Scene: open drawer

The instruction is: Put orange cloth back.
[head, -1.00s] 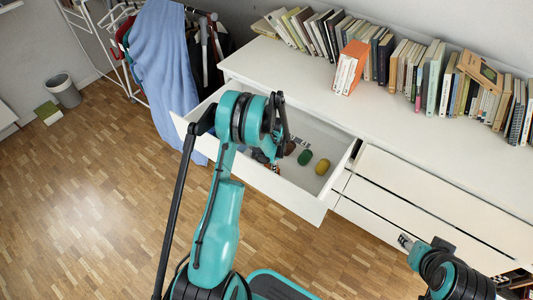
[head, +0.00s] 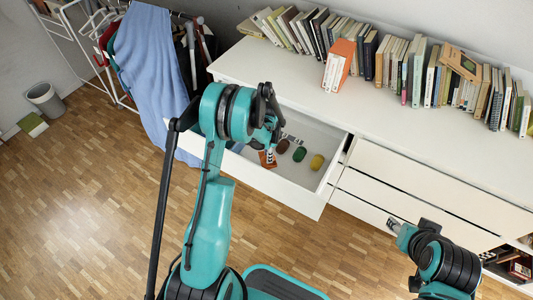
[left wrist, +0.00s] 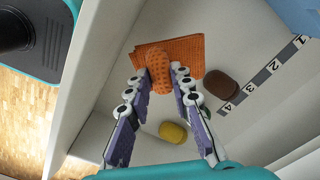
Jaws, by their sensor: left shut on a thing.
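The orange cloth (left wrist: 192,50) is spread in the open drawer (head: 300,198) in the left wrist view, and a small part shows in the head view (head: 265,159). My left gripper (left wrist: 164,78) is inside the drawer, shut on the orange cloth. A rounded, dotted orange-brown bulge (left wrist: 158,66) sits between its fingertips; I cannot tell whether it is a cloth fold or a separate item. My left arm hides part of the drawer in the head view. My right gripper (head: 394,224) is small, at the lower right, away from the drawer; its jaws are unclear.
A brown oval item (left wrist: 221,84) and a yellow one (left wrist: 172,132) lie in the drawer near the gripper. A green one (head: 299,154) shows in the head view. A numbered strip (left wrist: 265,73) is on the drawer floor. Books (head: 395,60) line the white cabinet top.

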